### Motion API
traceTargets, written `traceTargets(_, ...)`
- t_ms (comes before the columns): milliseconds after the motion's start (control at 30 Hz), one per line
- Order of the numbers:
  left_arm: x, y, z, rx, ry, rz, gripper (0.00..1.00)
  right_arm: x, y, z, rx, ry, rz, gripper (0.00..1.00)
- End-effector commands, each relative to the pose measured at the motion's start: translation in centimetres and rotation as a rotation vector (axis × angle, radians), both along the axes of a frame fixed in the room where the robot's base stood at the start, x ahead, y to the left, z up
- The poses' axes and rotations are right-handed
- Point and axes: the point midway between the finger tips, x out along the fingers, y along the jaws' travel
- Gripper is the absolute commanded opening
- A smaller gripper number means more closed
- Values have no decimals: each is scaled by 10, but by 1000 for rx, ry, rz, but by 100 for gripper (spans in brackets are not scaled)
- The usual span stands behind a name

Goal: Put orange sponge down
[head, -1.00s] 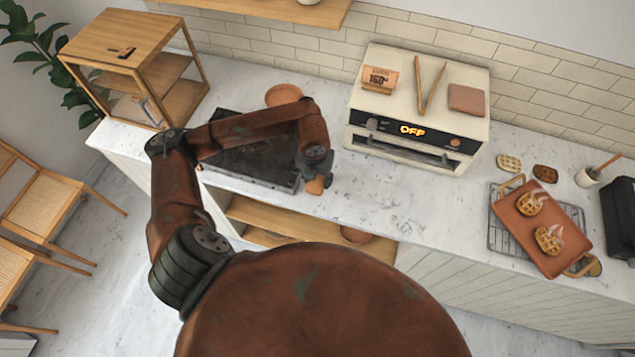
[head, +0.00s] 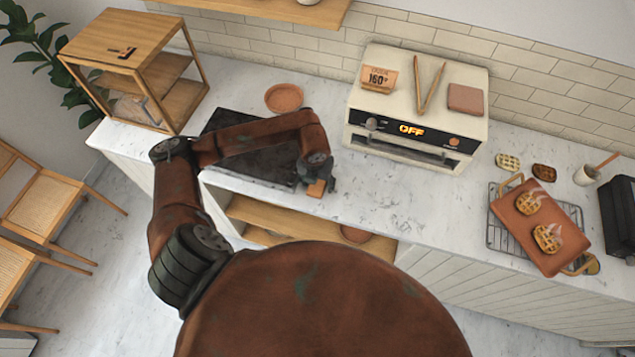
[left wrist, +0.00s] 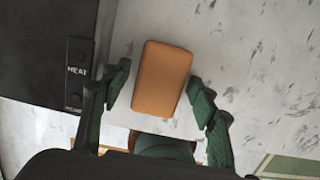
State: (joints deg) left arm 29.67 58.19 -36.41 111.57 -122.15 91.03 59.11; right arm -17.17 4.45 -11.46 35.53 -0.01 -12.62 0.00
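The orange sponge (left wrist: 162,78) lies flat on the marble counter in the left wrist view, as far as I can tell. It is between the two fingers of my left gripper (left wrist: 160,90), with a gap on each side. The fingers are spread and do not touch it. In the head view the sponge (head: 317,188) shows in part under my left gripper (head: 319,182), just right of the dark griddle, near the counter's front edge. My right gripper is in neither view.
The dark griddle (head: 245,160) is close on the left, with a round terracotta plate (head: 284,97) behind it. A cream oven (head: 415,130) stands to the right. The counter (head: 385,205) in front of it is clear. A tray with waffles (head: 560,265) is farther right.

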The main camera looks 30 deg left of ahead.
Motion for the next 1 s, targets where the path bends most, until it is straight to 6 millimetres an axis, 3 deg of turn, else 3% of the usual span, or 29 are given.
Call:
traceTargets(400, 0, 0, 10, -1, -3, 0, 56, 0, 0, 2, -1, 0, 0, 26)
traceTargets(800, -8, -2, 88, 0, -5, 0, 56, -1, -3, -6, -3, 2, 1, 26)
traceTargets(1000, -12, -3, 115, 0, -3, 0, 56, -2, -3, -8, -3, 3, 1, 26)
